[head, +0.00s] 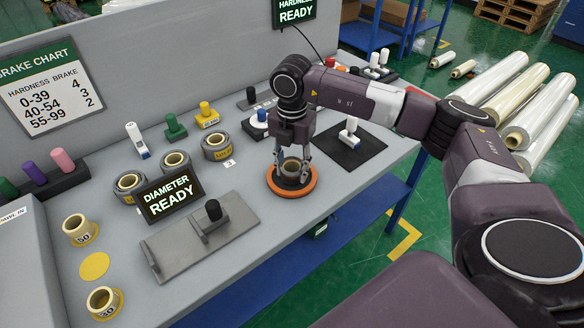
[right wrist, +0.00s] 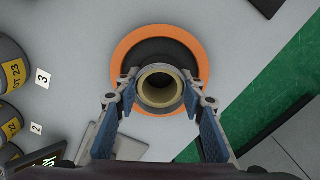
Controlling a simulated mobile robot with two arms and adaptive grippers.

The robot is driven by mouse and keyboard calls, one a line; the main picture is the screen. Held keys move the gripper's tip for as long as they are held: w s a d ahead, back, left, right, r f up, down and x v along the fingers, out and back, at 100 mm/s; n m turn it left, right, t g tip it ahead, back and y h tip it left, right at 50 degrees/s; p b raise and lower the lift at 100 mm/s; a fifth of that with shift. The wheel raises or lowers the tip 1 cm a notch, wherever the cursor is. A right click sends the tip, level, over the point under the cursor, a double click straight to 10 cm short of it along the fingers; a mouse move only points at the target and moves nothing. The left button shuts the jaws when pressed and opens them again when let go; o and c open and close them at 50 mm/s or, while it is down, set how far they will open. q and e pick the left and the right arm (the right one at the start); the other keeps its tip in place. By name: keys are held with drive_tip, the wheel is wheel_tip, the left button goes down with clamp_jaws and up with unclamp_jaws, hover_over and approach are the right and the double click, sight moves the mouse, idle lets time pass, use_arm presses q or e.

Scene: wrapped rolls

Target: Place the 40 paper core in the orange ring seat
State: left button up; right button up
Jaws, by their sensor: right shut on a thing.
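The orange ring seat (head: 308,191) lies flat on the grey bench, with a dark centre; its rim also shows in the right wrist view (right wrist: 125,53). The paper core (head: 292,166) is a short, upright tube with a tan inner wall, and it shows end-on in the right wrist view (right wrist: 160,74). My right gripper (head: 291,160) is shut on the core from both sides, over the dark centre of the seat. I cannot tell whether the core's bottom touches the seat. The core's number is not readable. My left gripper is out of view.
Two cores marked 50 (head: 79,231) stand at the left, with an empty yellow disc (head: 95,266) between them. The DIAMETER READY sign (head: 170,195), a grey gauge block (head: 200,238) and several grey-wrapped rolls (head: 218,147) stand left of the seat. A black mat (head: 362,152) lies at right.

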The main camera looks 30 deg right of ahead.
drive_tip(key=o, duration=1.2)
drive_tip(key=shift+c, duration=0.2)
drive_tip(key=shift+r, duration=0.1)
wheel_tip(320, 180, up, 12)
drive_tip(key=b, duration=0.1)
